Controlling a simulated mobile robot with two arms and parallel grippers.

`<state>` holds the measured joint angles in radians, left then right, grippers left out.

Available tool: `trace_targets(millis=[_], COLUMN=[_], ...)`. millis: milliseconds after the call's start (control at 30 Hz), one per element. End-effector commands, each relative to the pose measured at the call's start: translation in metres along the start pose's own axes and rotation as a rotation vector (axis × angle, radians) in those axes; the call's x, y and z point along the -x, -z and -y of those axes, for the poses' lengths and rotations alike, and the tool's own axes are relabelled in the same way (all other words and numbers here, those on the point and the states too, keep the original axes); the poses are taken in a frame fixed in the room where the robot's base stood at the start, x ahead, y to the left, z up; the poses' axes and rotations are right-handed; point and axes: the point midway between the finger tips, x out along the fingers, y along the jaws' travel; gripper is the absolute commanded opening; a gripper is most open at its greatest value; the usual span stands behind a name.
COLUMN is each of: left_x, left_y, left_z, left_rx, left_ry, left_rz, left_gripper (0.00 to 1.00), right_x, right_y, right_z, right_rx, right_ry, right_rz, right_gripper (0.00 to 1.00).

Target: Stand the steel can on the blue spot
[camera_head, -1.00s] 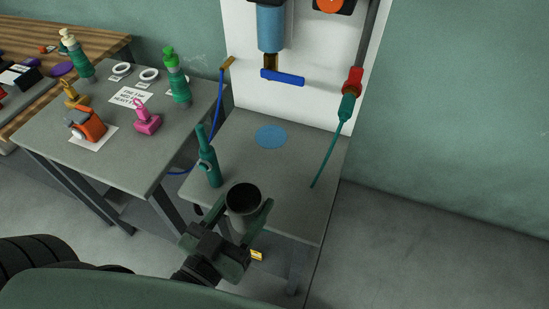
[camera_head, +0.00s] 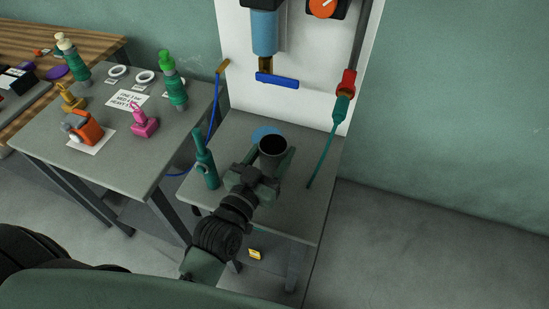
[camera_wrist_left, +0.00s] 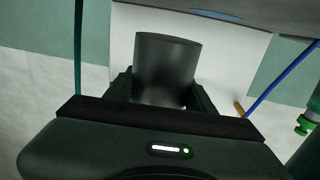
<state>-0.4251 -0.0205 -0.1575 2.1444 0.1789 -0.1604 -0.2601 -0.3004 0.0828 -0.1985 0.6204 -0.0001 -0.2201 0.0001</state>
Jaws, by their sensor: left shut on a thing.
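The steel can (camera_head: 272,153) is dark grey, open at the top and roughly upright. It also shows in the left wrist view (camera_wrist_left: 167,68). My left gripper (camera_head: 271,165) is shut around it, with a finger on either side. The blue spot (camera_head: 262,132) is a flat disc on the small grey table (camera_head: 310,150). In the head view the can hides part of the spot, just to its front right. The left wrist view shows a sliver of the spot (camera_wrist_left: 217,16) and a gap between can and tabletop, so the can appears held above it.
A green bottle-shaped thing (camera_head: 206,163) stands left of my gripper. A teal nozzle (camera_head: 329,140) hangs at the right. A blue lever (camera_head: 277,80) juts from the white panel (camera_head: 300,100) behind. A fuller table (camera_head: 110,165) stands to the left.

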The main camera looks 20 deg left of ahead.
Motion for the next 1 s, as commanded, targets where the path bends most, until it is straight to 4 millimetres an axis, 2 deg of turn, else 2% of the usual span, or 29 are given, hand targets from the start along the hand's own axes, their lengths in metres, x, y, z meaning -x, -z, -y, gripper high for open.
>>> trace_targets(millis=[100,200,633,667,700,733,1000], left_x=[0.000,0.000,-0.003,-0.003,-0.003,-0.003,-0.003], left_y=[-0.020,-0.032,-0.039,-0.039,-0.039,-0.039,-0.038], left_z=[0.000,0.000,0.000,0.000,0.000,0.000,0.000], left_rx=[-0.001,-0.001,0.000,0.000,0.000,0.000,0.000], left_ry=[-0.001,-0.001,0.000,0.000,0.000,0.000,0.000], left_rz=[0.004,0.002,0.001,0.002,0.001,0.001,0.001], left_gripper=[0.12,0.12,0.12,0.60,0.71,0.76,0.76], right_x=[-0.002,-0.002,-0.002,-0.002,-0.002,-0.002,-0.002], right_y=[-0.002,-0.002,-0.001,-0.001,-0.001,-0.001,0.000], right_z=[0.000,0.000,0.002,0.003,0.003,0.004,0.005], right_rx=[0.000,0.000,0.000,0.000,-0.001,-0.001,0.000], right_ry=[0.000,0.000,0.003,0.003,0.004,0.004,0.006], right_rz=[0.002,0.002,0.002,0.002,0.001,0.001,0.000], right_gripper=[0.36,0.36,0.36,0.36,0.36,0.36,0.36])
